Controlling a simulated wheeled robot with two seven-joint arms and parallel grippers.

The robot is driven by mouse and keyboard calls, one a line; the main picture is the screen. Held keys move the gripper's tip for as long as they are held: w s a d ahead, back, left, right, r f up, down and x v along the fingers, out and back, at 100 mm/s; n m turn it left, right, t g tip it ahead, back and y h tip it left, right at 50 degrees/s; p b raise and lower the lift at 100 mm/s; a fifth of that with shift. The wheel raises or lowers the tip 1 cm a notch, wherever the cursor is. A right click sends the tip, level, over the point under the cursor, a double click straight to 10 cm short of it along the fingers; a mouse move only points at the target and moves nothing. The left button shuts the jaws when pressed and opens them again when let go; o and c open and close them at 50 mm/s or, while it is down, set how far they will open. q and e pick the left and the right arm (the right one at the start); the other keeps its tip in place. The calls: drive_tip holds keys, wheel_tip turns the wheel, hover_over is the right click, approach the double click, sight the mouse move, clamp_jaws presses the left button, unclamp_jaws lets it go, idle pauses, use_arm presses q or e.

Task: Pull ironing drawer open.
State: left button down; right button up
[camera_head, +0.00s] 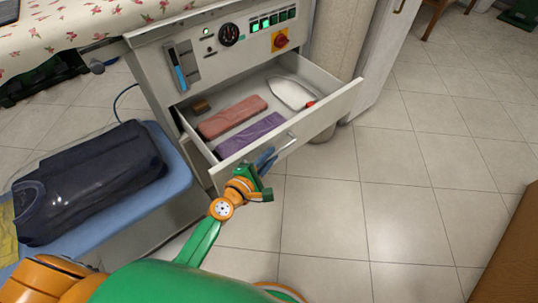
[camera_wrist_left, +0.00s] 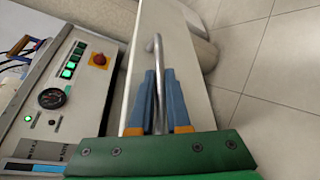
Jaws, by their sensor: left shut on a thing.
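The ironing drawer (camera_head: 340,103) stands open below the control panel, pulled out to the right. Inside it lie a red folded cloth (camera_head: 232,116), a purple folded cloth (camera_head: 250,134) and a pale iron-shaped thing (camera_head: 291,93) with a red tip. My left gripper (camera_head: 268,160) is at the drawer front, with its blue fingers shut on the metal handle. In the left wrist view the fingers (camera_wrist_left: 159,102) close around the handle bar (camera_wrist_left: 157,50), against the white drawer front (camera_wrist_left: 185,65). My right gripper does not show.
The control panel (camera_head: 208,55) has a gauge, green buttons and a red knob. A blue padded board (camera_head: 112,195) with dark folded clothing (camera_head: 90,180) is at left. Tiled floor (camera_head: 400,215) in front and right is clear. A brown edge (camera_head: 510,250) is at lower right.

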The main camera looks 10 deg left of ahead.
use_arm(q)
drive_tip(key=c, duration=1.2)
unclamp_jaws()
drive_tip(key=shift+o, duration=0.2)
drive_tip(key=v, duration=0.7)
